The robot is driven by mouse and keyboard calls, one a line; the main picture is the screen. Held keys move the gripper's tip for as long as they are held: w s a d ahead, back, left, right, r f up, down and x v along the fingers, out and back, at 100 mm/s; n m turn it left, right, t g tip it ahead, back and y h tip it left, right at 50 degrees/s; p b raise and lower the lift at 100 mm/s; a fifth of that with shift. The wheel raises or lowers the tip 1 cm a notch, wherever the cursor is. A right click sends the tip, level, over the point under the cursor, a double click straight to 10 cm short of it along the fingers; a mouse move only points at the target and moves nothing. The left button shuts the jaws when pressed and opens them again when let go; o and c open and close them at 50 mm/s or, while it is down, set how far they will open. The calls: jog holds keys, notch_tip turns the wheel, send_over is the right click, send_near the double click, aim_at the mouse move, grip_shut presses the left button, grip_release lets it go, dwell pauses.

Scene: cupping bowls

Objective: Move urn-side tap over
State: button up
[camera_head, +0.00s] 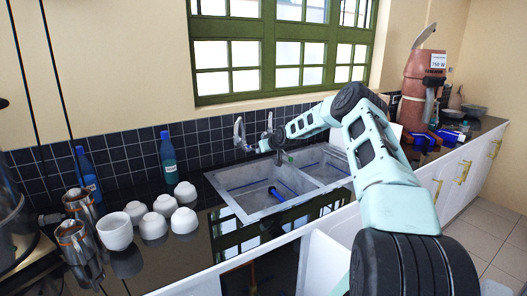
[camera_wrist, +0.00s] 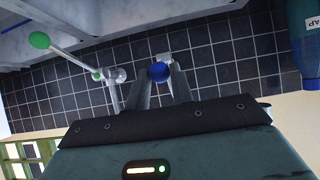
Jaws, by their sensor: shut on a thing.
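Two white taps stand at the wall behind the sink. The left tap (camera_head: 240,132) is beside my gripper (camera_head: 257,149) in the head view. In the wrist view, its blue round end (camera_wrist: 158,72) sits between the fingers of my gripper (camera_wrist: 160,84), which is shut on it. Part of this tap is hidden behind the fingers. The right tap (camera_wrist: 113,76) has green round ends and is apart from the fingers. Its green tip (camera_head: 289,159) shows below my wrist in the head view.
The double sink (camera_head: 238,205) lies below, with a blue object (camera_head: 275,193) inside. A blue soap bottle (camera_head: 168,158) and several white bowls (camera_head: 153,226) stand left. A metal vessel (camera_head: 15,235) is at the far left edge. A brown 750 W appliance (camera_head: 418,85) stands right.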

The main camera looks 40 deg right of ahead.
jog(key=shift+w+d+r+p, duration=0.1)
jog(key=shift+w+r+p, duration=0.2)
jog(key=shift+r, duration=0.55)
jog(key=shift+w+d+r+p, duration=0.15)
jog(key=shift+w+r, duration=0.25)
jog(key=shift+r, duration=0.45)
jog(key=shift+w+r, duration=0.15)
jog(key=shift+r, duration=0.1)
jog(key=shift+w+r, duration=0.4)
jog(key=shift+r, duration=0.2)
jog(key=o, duration=0.8)
jog(key=shift+o, duration=0.2)
jog(key=shift+s, duration=0.15)
jog(key=b+v, duration=0.4)
jog(key=v, duration=1.3)
jog(key=shift+r, duration=0.15)
